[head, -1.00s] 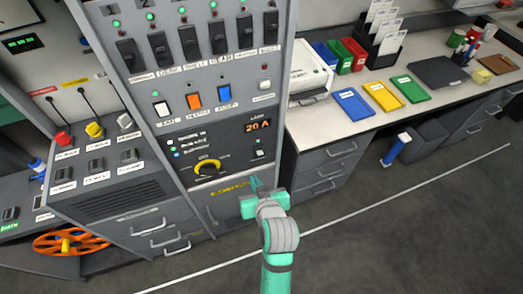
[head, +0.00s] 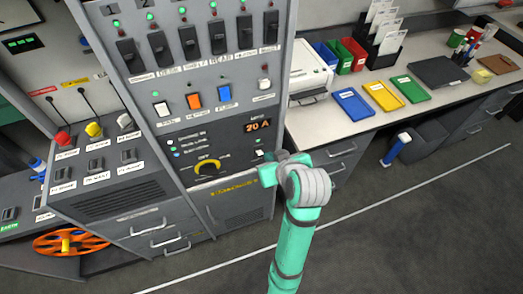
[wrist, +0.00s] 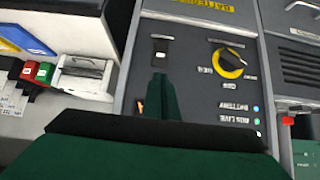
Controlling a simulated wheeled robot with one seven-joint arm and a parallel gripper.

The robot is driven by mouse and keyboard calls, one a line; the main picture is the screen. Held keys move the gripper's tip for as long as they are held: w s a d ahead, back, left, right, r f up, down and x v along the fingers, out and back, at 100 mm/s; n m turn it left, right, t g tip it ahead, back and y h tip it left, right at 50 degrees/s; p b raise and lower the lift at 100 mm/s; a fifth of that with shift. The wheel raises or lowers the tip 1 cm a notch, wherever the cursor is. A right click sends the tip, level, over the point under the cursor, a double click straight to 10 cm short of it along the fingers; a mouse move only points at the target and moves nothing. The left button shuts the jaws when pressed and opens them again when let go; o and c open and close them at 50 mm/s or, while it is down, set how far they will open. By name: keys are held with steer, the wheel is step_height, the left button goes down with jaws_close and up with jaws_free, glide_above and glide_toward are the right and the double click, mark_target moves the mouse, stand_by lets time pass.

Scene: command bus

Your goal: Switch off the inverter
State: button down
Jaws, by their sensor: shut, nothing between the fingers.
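My gripper (head: 275,160) is shut and empty in front of the lower right of the black control panel (head: 228,146). In the wrist view its dark green fingers (wrist: 158,88) point at a small rocker switch (wrist: 160,50) with a pale end. That switch (head: 259,153) also shows in the head view, just left of my gripper; I cannot tell whether the fingers touch it. Its label is not readable, and I cannot make out an inverter label. A yellow rotary knob (head: 208,168) sits left of it; it also shows in the wrist view (wrist: 229,64).
Above are white, orange and blue rockers (head: 195,101), a pale one (head: 264,85) and a row of black breakers (head: 190,42). An orange display (head: 258,126) reads 20 A. The white-topped counter (head: 330,125) with coloured trays stands right. The floor in front is clear.

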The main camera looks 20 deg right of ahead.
mark_target(260, 153)
steer(key=x, duration=1)
steer(key=shift+f, duration=0.1)
stand_by(0.4)
steer(key=shift+s+f+t, duration=0.1)
steer(key=shift+s+t, duration=0.05)
steer(key=shift+t, duration=0.25)
